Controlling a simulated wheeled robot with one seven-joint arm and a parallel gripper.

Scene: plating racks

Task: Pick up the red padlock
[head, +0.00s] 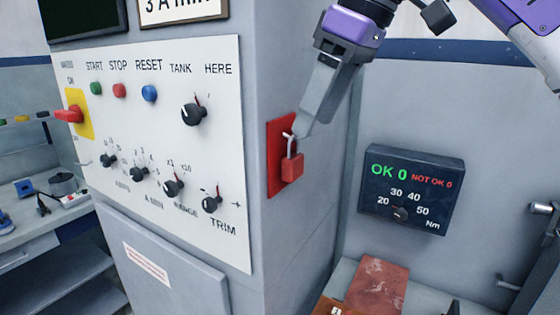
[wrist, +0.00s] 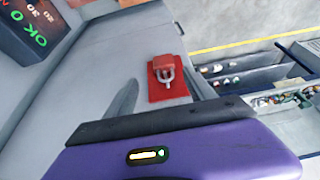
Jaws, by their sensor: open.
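The red padlock (head: 292,168) has a pale metal shackle at its top. It hangs in front of a red plate (head: 274,160) on the side face of the grey control cabinet. In the wrist view the padlock (wrist: 163,62) appears against the red plate (wrist: 170,93), in the space beyond my fingers. My gripper (head: 303,128) points down at the padlock from above and slightly right in the head view. Its fingers (wrist: 158,88) are open with nothing between them. The fingertips are close to the shackle; whether they touch it I cannot tell.
The control panel (head: 150,205) with knobs and a red switch is on the cabinet's left face. A dark torque display (head: 412,190) is on the wall at right. A reddish block (head: 378,287) is below. Shelves with small items stand at far left.

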